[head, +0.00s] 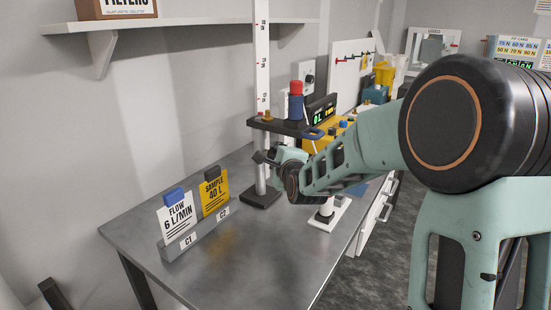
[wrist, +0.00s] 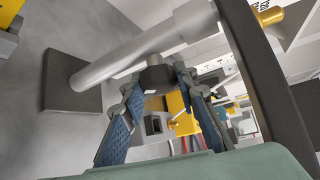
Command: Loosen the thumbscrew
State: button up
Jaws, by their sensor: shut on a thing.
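In the wrist view a dark round knob (wrist: 157,78), which looks like the thumbscrew, sits beside a grey post (wrist: 125,60). My gripper (wrist: 158,82) is closed around the knob, with one blue-padded finger on each side. The knob cannot be made out in the head view.
The post stands on a dark base plate (head: 261,200) on the grey bench (head: 250,260). A yellow device (head: 318,134) is behind my arm. The front bench is clear.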

jog(key=shift+f+b, duration=0.25)
jog(key=shift+b, duration=0.25)
jog(key=b, duration=0.3)
jog(key=n+t+b, duration=0.1)
jog(key=b, duration=0.2)
jog(key=shift+f+t, duration=0.25)
jog(key=shift+t, duration=0.05)
jog(key=n+t+b, duration=0.2)
jog(key=n+b, duration=0.1)
jog(key=b, duration=0.8)
jog(key=shift+t+y, duration=0.4)
jog(key=n+b, duration=0.1)
jog(key=b, duration=0.1)
jog(key=n+t+y+b, duration=0.1)
jog(key=shift+r+b, duration=0.3)
jog(key=shift+b, duration=0.05)
jog(key=shift+r+n+t+y+b, duration=0.2)
jog(key=shift+n+t+y+b, duration=0.4)
jog(key=shift+n, duration=0.7)
jog(key=o, duration=1.2)
jog(key=shift+r, duration=0.1)
